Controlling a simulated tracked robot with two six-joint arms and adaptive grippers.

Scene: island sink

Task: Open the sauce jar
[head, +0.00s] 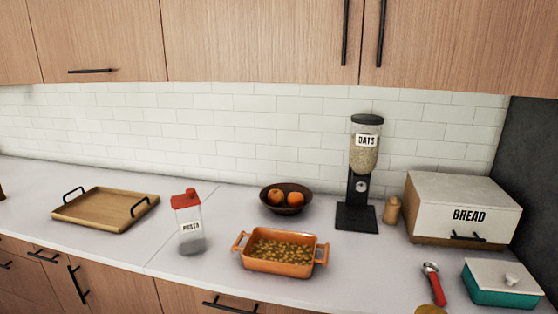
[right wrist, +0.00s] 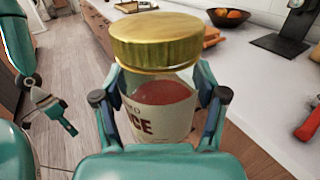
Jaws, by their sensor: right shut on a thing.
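The sauce jar (right wrist: 163,112) shows in the right wrist view, upright, with clear walls, red sauce inside and a label ending in "CE". A gold lid (right wrist: 157,42) sits on its top. My right gripper (right wrist: 161,84) is shut on the jar's body, one finger on each side, below the lid. Part of my left gripper (right wrist: 50,108) appears at the left of that view, apart from the jar; whether it is open is unclear.
On the white counter (head: 120,248) stand a wooden tray (head: 100,208), a pasta container (head: 190,215), an orange baking dish (head: 278,265), a fruit bowl (head: 268,200), an oats dispenser (head: 357,195), a bread box (head: 425,208) and a teal lidded dish (head: 490,293). A red-handled tool (head: 431,270) lies in front.

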